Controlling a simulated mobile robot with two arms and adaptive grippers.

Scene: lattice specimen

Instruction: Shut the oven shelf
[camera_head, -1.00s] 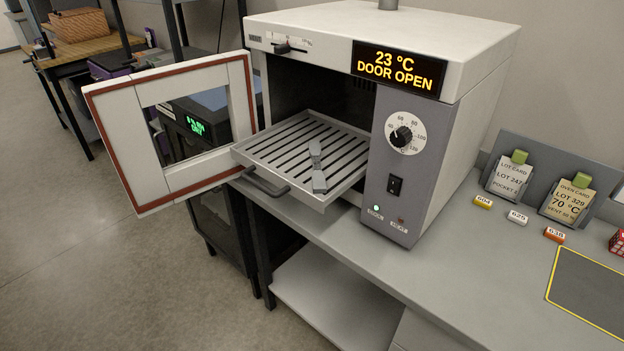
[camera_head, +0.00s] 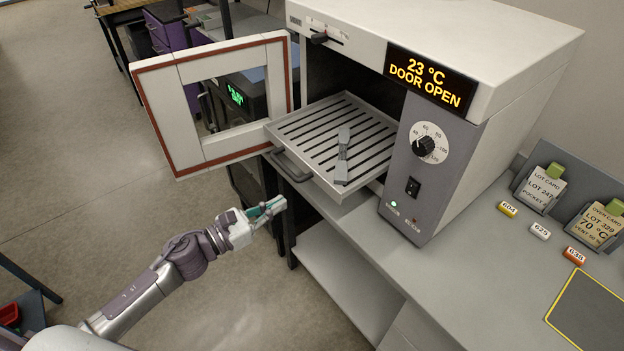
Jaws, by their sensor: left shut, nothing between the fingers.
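The oven (camera_head: 480,160) stands on the bench with its door (camera_head: 215,98) swung open to the left. Its slatted shelf (camera_head: 318,133) is pulled out of the chamber, and the handle (camera_head: 288,166) is on its front edge. A grey waisted specimen (camera_head: 343,158) lies on the shelf. My left gripper (camera_head: 272,205) is shut and empty, in front of and below the shelf handle, apart from it. My right gripper is not in view.
The oven display (camera_head: 430,78) reads 23 °C, DOOR OPEN. Lot cards (camera_head: 543,187) and small numbered tags (camera_head: 540,231) are on the bench at right. The floor in front of the shelf is clear except for my arm.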

